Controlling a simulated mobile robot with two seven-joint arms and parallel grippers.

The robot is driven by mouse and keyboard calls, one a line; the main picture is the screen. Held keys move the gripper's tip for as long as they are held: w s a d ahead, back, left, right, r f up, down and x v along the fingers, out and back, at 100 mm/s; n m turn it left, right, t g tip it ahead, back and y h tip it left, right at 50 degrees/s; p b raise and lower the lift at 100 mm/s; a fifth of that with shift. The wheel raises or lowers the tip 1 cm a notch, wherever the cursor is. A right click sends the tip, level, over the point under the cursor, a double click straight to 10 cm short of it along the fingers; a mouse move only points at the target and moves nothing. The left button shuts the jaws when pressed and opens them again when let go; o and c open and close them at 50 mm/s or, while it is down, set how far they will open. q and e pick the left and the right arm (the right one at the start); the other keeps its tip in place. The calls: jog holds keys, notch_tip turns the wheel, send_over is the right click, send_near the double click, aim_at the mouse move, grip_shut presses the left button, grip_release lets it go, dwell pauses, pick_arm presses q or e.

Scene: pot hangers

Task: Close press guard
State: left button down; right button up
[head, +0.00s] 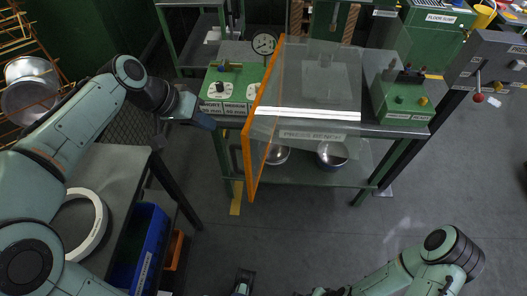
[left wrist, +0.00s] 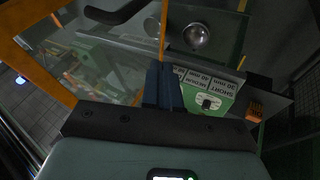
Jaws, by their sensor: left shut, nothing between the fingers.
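The press guard is a clear panel with an orange frame edge (head: 249,150) at the front left of the press bench (head: 325,178). The orange edge stands out toward me, so the guard looks swung open. My left gripper (head: 210,123) is shut and empty, just left of the orange edge, with a small gap seen from above. In the left wrist view the blue fingertips (left wrist: 162,82) are together, and the orange frame (left wrist: 38,75) and clear pane fill the upper left. A dark tip (head: 243,281) at the bottom edge may be my right gripper; its fingers are unclear.
A green block with knobs (head: 228,88) and a gauge (head: 264,43) stand on the bench behind my left gripper. Metal bowls (head: 333,154) sit on its lower shelf. A grey table with a white ring (head: 82,225) and blue bin (head: 142,247) are at left. The front floor is clear.

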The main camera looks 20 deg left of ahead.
pick_arm(q)
jog(key=s+r+m, duration=0.1)
jog(key=s+r, duration=0.2)
jog(key=r, duration=0.2)
jog(key=w+d+f, duration=0.4)
jog(key=d+f, duration=0.3)
jog(key=d, duration=0.1)
jog(key=shift+d+f+b, duration=0.3)
jog(key=shift+d, duration=0.1)
